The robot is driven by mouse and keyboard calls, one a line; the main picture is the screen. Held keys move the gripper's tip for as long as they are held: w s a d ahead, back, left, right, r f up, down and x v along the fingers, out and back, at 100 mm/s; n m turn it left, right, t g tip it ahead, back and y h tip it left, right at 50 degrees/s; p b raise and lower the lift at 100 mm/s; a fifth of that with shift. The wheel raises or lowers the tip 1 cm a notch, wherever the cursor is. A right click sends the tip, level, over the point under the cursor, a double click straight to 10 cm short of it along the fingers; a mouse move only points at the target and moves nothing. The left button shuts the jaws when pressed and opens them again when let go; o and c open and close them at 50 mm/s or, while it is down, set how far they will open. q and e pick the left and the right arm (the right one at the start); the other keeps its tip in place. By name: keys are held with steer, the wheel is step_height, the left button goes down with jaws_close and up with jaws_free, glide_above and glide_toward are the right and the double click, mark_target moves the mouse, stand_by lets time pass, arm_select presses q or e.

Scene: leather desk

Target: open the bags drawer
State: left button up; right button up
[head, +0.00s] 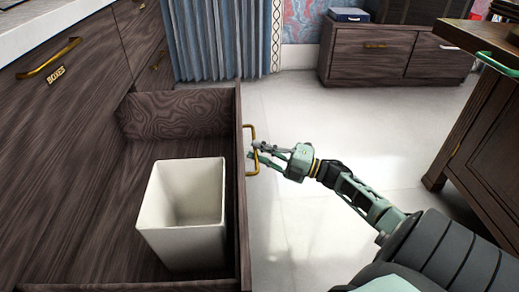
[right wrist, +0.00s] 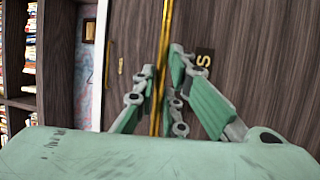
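The drawer stands open in the head view, its long side and front panel (head: 241,200) in dark wood with a gold bar handle (head: 247,172). Its label is mostly hidden; one letter "S" shows on a dark plate (right wrist: 204,58) in the right wrist view. My right gripper (head: 256,152) is at the handle. In the right wrist view its fingers (right wrist: 164,85) lie on either side of the gold handle bar (right wrist: 166,30), very near it; whether they press on it is unclear. My left gripper is not in view.
A white square bin (head: 185,220) stands inside the drawer. A closed front labelled "BOXES" (head: 56,75) is at the left. A dark wood desk (head: 490,140) stands at the right. The pale floor (head: 350,125) between is clear; a low cabinet (head: 370,60) stands at the back.

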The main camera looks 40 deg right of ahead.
steer(key=o, duration=0.3)
steer(key=shift+v, duration=6)
